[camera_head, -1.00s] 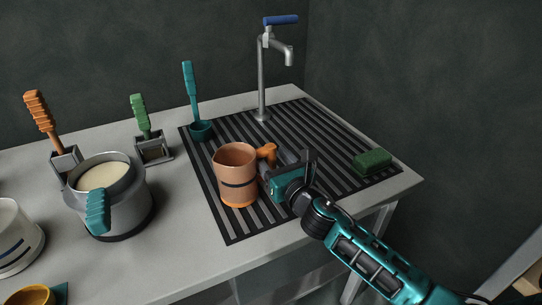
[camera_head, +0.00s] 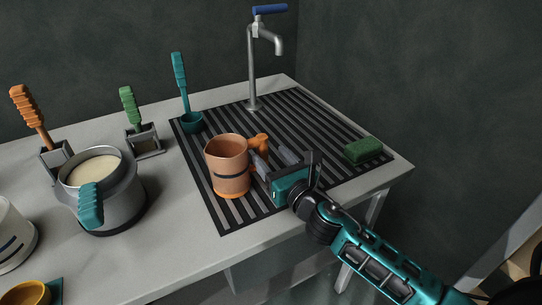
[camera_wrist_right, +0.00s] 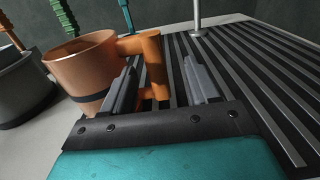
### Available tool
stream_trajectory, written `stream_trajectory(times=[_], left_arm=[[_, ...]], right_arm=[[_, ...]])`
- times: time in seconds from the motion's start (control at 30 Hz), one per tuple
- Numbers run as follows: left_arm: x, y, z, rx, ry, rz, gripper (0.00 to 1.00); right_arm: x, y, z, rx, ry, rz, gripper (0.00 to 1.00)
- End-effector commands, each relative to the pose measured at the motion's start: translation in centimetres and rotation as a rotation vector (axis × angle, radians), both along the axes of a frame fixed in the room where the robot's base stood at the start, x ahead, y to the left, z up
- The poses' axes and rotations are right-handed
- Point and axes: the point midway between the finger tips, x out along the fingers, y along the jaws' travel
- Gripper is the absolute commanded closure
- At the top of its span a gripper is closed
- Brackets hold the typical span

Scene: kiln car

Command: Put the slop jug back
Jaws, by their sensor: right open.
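The slop jug (camera_head: 229,165) is a copper-coloured jug with a dark band and an orange handle (camera_head: 259,143). It stands upright on the black slatted drain mat (camera_head: 232,218), at the mat's left side. My right gripper (camera_head: 273,159) is open and empty, just right of the jug beside its handle. In the right wrist view, the jug (camera_wrist_right: 84,68) is at the upper left, and its handle (camera_wrist_right: 152,62) shows beyond the left finger of the gripper (camera_wrist_right: 162,88). I cannot tell whether that finger touches the handle. My left gripper is not in view.
A blue-handled tap (camera_head: 254,60) stands behind the mat, and a green sponge (camera_head: 362,151) lies at its right. A teal ladle (camera_head: 181,90) stands at the back left. A grey pot (camera_head: 122,197) with pale liquid is left of the jug. The mat's middle is clear.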

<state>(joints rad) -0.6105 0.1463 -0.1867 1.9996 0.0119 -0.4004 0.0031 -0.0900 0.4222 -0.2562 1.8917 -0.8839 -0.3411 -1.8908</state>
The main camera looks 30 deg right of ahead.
Motion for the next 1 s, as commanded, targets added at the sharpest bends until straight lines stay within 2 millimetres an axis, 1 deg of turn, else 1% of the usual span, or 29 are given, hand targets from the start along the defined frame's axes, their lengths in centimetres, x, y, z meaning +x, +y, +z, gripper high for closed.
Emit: stream_trajectory(times=[0.4, 0.87, 1.0], left_arm=[[0.0, 0.0, 0.1, 0.0, 0.0, 0.0, 0.57], [0.0, 0.0, 0.1, 0.0, -0.001, 0.0, 0.57], [0.0, 0.1, -0.2, 0.001, -0.001, 0.0, 0.57]], right_arm=[[-1.6, 0.0, 0.0, 0.0, 0.0, 0.001, 0.41], [-1.8, 0.0, 0.0, 0.0, 0.0, 0.0, 0.41], [-2.8, -0.1, -0.1, 0.001, 0.002, 0.001, 0.41]])
